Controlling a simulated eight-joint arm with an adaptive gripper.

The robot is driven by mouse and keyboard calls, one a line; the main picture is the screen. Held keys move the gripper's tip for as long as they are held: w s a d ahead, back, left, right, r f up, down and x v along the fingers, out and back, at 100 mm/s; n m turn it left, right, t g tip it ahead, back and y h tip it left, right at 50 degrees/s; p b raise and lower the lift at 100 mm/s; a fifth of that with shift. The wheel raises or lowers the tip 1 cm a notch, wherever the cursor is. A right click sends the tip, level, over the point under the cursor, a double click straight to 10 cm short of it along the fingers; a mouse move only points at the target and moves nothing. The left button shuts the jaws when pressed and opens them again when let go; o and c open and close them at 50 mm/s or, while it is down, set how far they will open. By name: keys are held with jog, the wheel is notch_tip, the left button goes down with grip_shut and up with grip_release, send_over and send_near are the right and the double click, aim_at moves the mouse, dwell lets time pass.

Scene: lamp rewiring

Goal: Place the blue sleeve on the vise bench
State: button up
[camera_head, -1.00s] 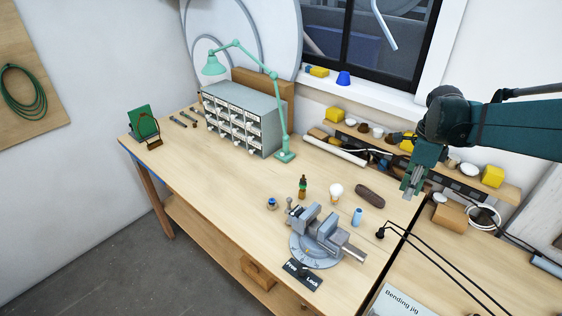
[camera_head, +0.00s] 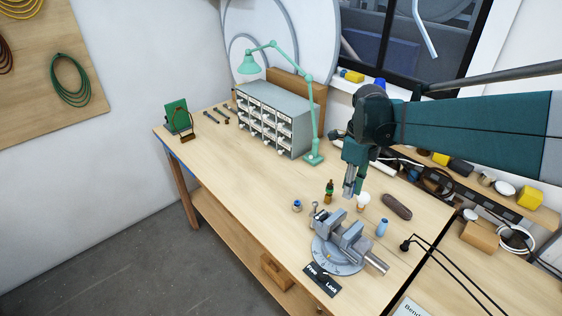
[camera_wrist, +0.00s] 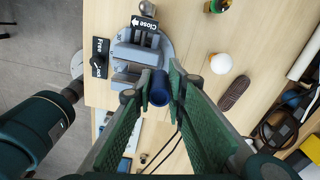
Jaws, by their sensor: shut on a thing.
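My gripper (camera_head: 353,192) hangs over the bench behind the vise, close to the white bulb in the picture. In the wrist view its fingertips (camera_wrist: 160,80) are shut on a dark blue cylinder, the blue sleeve (camera_wrist: 160,90). I cannot make out the sleeve at the fingertips in the head view. The grey vise (camera_head: 340,240) stands on the wooden bench (camera_head: 260,195) on a round base; it also shows in the wrist view (camera_wrist: 135,52). A light blue cylinder (camera_head: 382,228) stands upright on the bench right of the vise.
The white bulb (camera_head: 363,201), a dark bottle-like piece (camera_head: 329,190), a small blue-topped piece (camera_head: 297,206) and a brown pad (camera_head: 397,207) surround the vise. A drawer cabinet (camera_head: 275,118) and green lamp (camera_head: 308,100) stand behind. Black cable (camera_head: 450,262) runs at right.

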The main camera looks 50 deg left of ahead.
jog(key=s+a, duration=1.4)
jog(key=s, duration=0.3)
send_over(281, 237)
notch_tip(281, 237, down, 11)
jog(key=shift+n+p, duration=0.3)
jog(key=shift+p, duration=0.15)
jog(key=shift+f, duration=3.15)
jog(key=shift+f, duration=1.9)
jog(key=shift+f, duration=0.1)
